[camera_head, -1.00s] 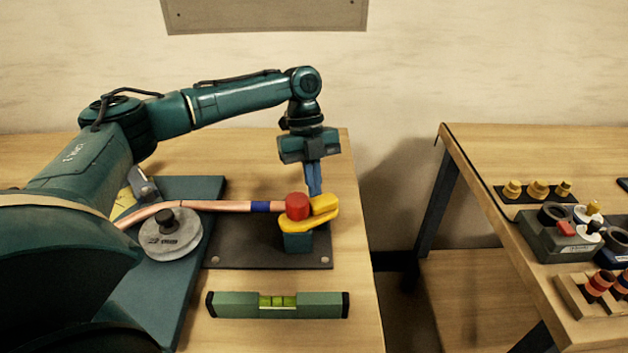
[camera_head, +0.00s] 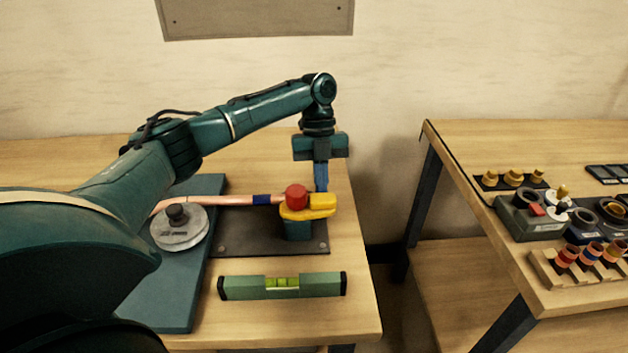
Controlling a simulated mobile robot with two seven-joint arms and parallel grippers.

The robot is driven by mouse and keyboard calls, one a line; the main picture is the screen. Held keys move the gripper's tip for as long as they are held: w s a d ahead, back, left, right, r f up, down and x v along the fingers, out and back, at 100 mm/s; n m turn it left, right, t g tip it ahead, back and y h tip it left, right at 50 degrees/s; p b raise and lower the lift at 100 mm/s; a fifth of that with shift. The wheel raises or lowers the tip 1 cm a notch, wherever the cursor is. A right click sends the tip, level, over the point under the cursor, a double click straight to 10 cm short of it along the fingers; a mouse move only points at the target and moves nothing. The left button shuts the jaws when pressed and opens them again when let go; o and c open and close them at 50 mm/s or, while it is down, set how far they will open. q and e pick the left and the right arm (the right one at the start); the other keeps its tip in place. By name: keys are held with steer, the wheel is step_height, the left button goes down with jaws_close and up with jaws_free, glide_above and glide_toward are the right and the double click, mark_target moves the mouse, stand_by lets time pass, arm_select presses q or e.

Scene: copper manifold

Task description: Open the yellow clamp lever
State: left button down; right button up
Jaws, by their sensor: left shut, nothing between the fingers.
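The yellow clamp lever (camera_head: 322,202) sits on a dark teal clamp base (camera_head: 298,230), beside a red round knob (camera_head: 296,196). A copper pipe (camera_head: 226,201) with a blue band runs from the left to the knob. My left gripper (camera_head: 321,188) points down, with its blue fingers shut and empty. The fingertips are at the back of the lever's right part and partly hidden by it; I cannot tell if they touch. My right gripper does not show.
A green spirit level (camera_head: 283,285) lies in front of the black base plate (camera_head: 240,243). A grey disc (camera_head: 180,232) stands on the teal board (camera_head: 165,300) at left. A second table (camera_head: 560,290) at right holds fittings, beyond a gap.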

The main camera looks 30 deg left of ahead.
arm_select(q)
steer(key=shift+d+r+m, duration=0.15)
steer(key=shift+d+m, duration=0.15)
steer(key=shift+m, duration=0.1)
steer(key=shift+w+f, duration=0.2)
steer(key=shift+f, duration=0.05)
steer(key=shift+r, duration=0.1)
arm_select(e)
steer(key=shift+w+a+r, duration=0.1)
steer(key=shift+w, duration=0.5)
arm_select(q)
steer(key=p+v, duration=0.1)
steer(key=v, duration=1.2)
steer(key=shift+d, duration=0.15)
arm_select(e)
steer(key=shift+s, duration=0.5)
arm_select(q)
steer(key=shift+w, duration=0.1)
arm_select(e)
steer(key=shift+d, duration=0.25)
